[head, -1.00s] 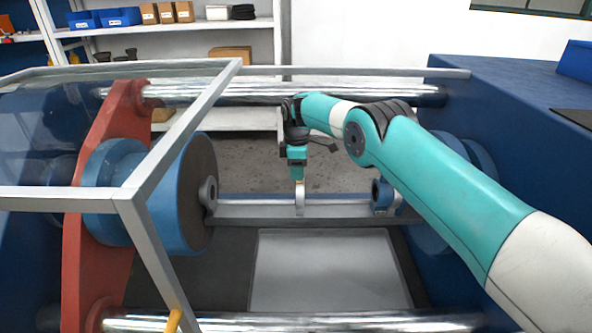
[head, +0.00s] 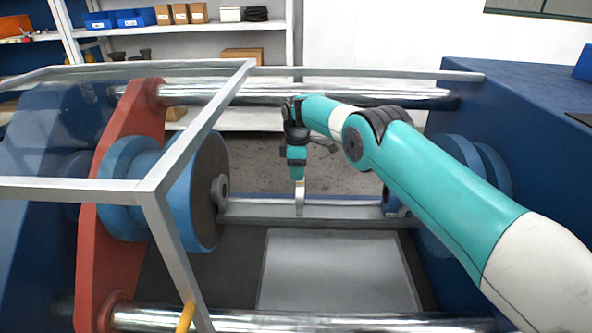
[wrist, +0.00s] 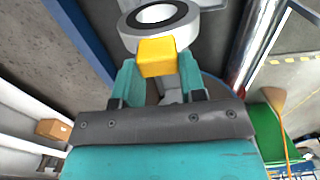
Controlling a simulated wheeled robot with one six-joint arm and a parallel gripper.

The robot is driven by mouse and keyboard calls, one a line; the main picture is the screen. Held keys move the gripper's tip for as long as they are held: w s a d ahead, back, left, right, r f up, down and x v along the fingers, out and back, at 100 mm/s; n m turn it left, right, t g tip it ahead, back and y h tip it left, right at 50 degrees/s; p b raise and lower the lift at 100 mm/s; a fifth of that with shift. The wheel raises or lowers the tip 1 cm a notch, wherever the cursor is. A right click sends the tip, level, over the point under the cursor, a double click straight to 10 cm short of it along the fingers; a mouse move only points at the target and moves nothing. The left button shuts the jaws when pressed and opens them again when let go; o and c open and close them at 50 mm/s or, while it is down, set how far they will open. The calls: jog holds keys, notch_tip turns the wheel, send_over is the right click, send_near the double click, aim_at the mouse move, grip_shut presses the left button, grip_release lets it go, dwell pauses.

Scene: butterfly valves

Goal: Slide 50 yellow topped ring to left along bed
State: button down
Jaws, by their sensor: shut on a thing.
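The yellow-topped ring shows almost edge-on in the head view as a thin grey upright (head: 299,200) standing on the bed (head: 262,210). In the wrist view its yellow block (wrist: 157,57) sits between the two teal fingers. A grey ring face with a dark rim (wrist: 160,17) shows just beyond the block. My gripper (head: 298,178) points down from above and is shut on the yellow block; in the wrist view its fingers (wrist: 157,75) touch both sides. The ring's foot is too small to make out.
A grey ring (head: 221,190) on the big blue flange (head: 195,190) is left of the held ring, with open bed between. A blue ring (head: 391,200) stands right. A glass guard frame (head: 150,187) crosses the left foreground; a chrome bar (head: 320,93) runs behind.

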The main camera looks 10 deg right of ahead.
dwell(0.4)
jog(key=c, duration=0.6)
grip_release()
jog(key=shift+d, duration=0.1)
jog(key=s+a+r+m+p, duration=0.1)
jog(key=s+r+p, duration=0.1)
jog(key=r, duration=1)
jog(key=s+a+r+p, duration=0.1)
jog(key=s+r+p, duration=0.15)
jog(key=r, duration=1.05)
jog(key=s+a+r+m+y, duration=0.15)
jog(key=s+r, duration=0.35)
jog(key=s, duration=0.6)
jog(key=s+f+m+y, duration=0.1)
jog(key=s+f+m, duration=0.1)
jog(key=s, duration=1.4)
jog(key=s+f+m+y, duration=0.1)
jog(key=s+f+m, duration=0.1)
jog(key=s, duration=1.4)
jog(key=shift+m+y+p, duration=0.3)
jog(key=shift+m+y, duration=0.05)
jog(key=shift+m, duration=0.3)
